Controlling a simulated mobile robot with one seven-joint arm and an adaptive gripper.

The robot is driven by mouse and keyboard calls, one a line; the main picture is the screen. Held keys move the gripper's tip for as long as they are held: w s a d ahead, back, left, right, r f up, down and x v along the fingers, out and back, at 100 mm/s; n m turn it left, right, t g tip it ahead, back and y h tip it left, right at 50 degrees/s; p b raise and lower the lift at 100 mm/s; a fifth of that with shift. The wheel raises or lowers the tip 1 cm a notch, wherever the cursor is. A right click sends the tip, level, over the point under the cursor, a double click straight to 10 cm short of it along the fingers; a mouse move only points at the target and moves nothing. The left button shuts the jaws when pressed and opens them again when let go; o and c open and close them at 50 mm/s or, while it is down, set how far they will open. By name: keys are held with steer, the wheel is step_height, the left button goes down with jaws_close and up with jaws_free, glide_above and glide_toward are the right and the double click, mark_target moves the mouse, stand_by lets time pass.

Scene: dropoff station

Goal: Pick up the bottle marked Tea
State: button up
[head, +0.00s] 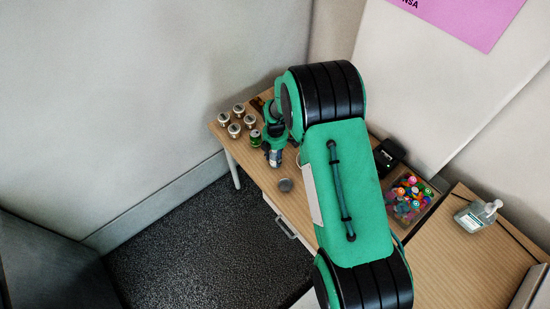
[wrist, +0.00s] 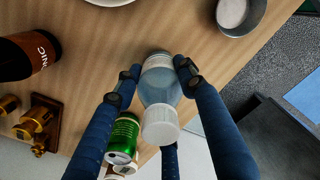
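A clear, bluish bottle (wrist: 160,86) with a white cap stands on the wooden table in the wrist view. No wording on it can be read, so I cannot tell if it is marked Tea. My gripper (wrist: 157,78) has its dark blue fingers on both sides of the bottle, with a small gap at the left finger; the right finger is very close or touching. A brown bottle (wrist: 30,55) with letters ending in "ONIC" is at the left.
A green can (wrist: 123,138) stands close beside my left finger; it shows in the head view (head: 255,137) near several small cups (head: 234,130). A grey bowl (head: 285,185) is near the front edge. A bin of colourful items (head: 408,197) and a pump bottle (head: 478,215) are farther right.

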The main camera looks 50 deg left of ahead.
mark_target(276, 153)
steer(key=shift+r, duration=0.15)
steer(key=shift+c, duration=0.5)
steer(key=shift+r, duration=0.9)
steer(key=shift+s+d+r, duration=0.15)
steer(key=shift+d+r, duration=0.1)
steer(key=shift+r, duration=0.5)
steer(key=s+d+r, duration=0.1)
steer(key=s+d, duration=0.6)
steer(key=d, duration=0.6)
steer(key=shift+s+d+r, duration=0.2)
steer(key=shift+d, duration=0.05)
